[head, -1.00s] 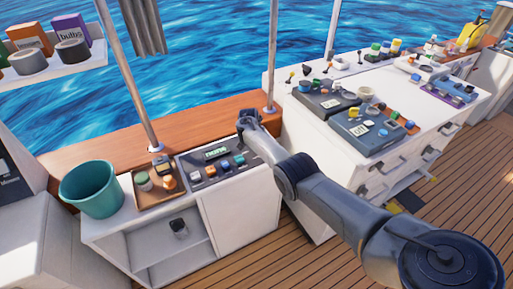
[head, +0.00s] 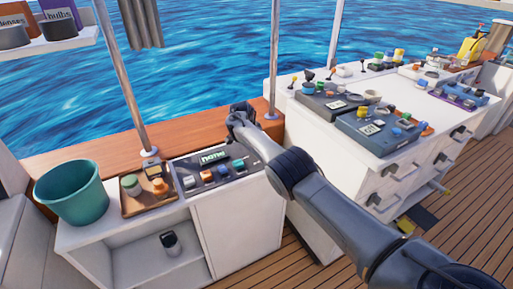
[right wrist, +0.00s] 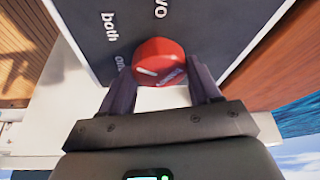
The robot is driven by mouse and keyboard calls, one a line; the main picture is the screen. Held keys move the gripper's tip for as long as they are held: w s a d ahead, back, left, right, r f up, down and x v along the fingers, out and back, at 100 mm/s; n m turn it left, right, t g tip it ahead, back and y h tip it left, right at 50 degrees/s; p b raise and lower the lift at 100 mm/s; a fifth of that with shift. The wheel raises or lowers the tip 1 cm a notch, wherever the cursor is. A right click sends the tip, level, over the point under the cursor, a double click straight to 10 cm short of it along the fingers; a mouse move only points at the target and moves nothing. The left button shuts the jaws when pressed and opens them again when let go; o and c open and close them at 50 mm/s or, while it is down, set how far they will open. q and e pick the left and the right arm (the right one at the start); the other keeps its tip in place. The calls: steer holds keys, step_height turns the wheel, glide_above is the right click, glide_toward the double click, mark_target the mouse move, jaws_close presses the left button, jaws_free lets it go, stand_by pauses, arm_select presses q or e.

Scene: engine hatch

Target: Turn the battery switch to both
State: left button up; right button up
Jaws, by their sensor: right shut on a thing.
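The battery switch is a round red knob (right wrist: 160,62) with a short white mark, on a dark panel (right wrist: 95,45) in the right wrist view. White labels around it include "both" and a partly cut-off word like "two"; another by the left finger looks like "one". The white mark is on the knob's left side, nearest that last label. My right gripper (right wrist: 163,82) is shut on the knob, one finger on each side. In the head view my right gripper (head: 238,112) is at the back right of the switch panel (head: 188,165) and hides the knob. My left gripper is out of view.
The panel's small display (head: 213,157) seems to read "none", above several coloured knobs. A tray of jars (head: 133,207) and a teal bucket (head: 70,192) stand left of it. A white cabinet with crowded devices (head: 405,160) stands to the right.

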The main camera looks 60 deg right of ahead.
steer(key=o, duration=1)
steer(key=shift+o, duration=0.2)
steer(key=shift+r, duration=0.3)
steer(key=s+p+v, duration=0.1)
steer(key=p+v, duration=0.5)
steer(key=v, duration=0.4)
steer(key=shift+w, duration=0.45)
steer(key=shift+a+r, duration=0.1)
steer(key=shift+a, duration=0.05)
